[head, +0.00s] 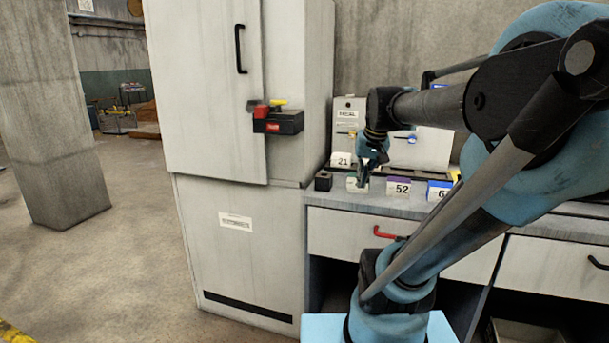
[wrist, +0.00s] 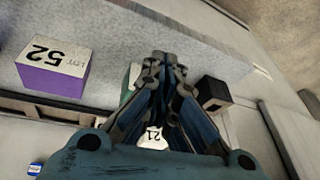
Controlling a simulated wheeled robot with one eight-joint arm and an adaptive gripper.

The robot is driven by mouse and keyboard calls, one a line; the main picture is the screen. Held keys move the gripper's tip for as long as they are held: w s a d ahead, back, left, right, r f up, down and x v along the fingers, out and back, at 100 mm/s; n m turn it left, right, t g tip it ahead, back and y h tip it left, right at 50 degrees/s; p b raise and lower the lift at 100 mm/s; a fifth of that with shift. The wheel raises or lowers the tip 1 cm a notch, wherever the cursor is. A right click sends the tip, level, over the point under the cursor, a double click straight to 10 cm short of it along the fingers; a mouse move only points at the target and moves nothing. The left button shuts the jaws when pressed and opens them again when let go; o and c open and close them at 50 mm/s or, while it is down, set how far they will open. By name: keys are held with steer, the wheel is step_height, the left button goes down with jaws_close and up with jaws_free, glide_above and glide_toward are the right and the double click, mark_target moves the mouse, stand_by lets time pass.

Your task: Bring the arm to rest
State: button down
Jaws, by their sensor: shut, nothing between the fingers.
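My gripper (head: 361,180) hangs from my outstretched arm, pointing down over the counter between the label 21 block and the purple 52 block. In the wrist view my gripper (wrist: 160,58) has its fingertips together with nothing between them. The block labelled 21 (head: 342,160) is just behind it and mostly hidden by the fingers in the wrist view. The purple-and-white block labelled 52 (head: 399,188) stands on the counter to the right. It also shows in the wrist view (wrist: 52,70).
A dark open-topped cube (head: 323,181) stands left on the counter (head: 412,207). A blue-and-white block (head: 438,190) stands further right. A tall white cabinet (head: 215,110) borders the counter on the left. A drawer with a red handle (head: 385,233) is below. Open floor lies left.

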steer(key=s+d+f+n+g+h, duration=0.1)
steer(key=s+f, duration=1.3)
steer(key=f, duration=0.2)
steer(key=shift+s+d+g, duration=0.25)
steer(key=shift+s+g, duration=0.05)
steer(key=shift+s, duration=0.1)
steer(key=shift+w+f, duration=0.15)
steer(key=shift+w, duration=0.35)
